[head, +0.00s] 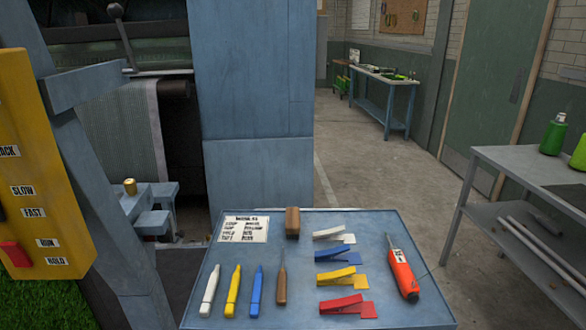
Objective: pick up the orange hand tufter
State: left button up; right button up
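The orange hand tufter (402,272) lies at the right side of the blue tool table, near its right edge. It has an orange body, a grey upper end and a small white label, and a thin dark wire or rod shows beside it. It lies lengthwise, with its wide orange end toward the front. Nothing touches or covers it. Neither of my grippers is in the head view.
The blue table (222,306) also holds a label card (240,229), a wooden block (292,222), markers, a wooden-handled pick (282,285) and several coloured clips (347,304). A yellow control panel (40,150) stands left; a grey bench (515,155) stands right. Open floor lies behind.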

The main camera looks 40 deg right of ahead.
aim_at(405, 280)
jog(key=z, duration=2.15)
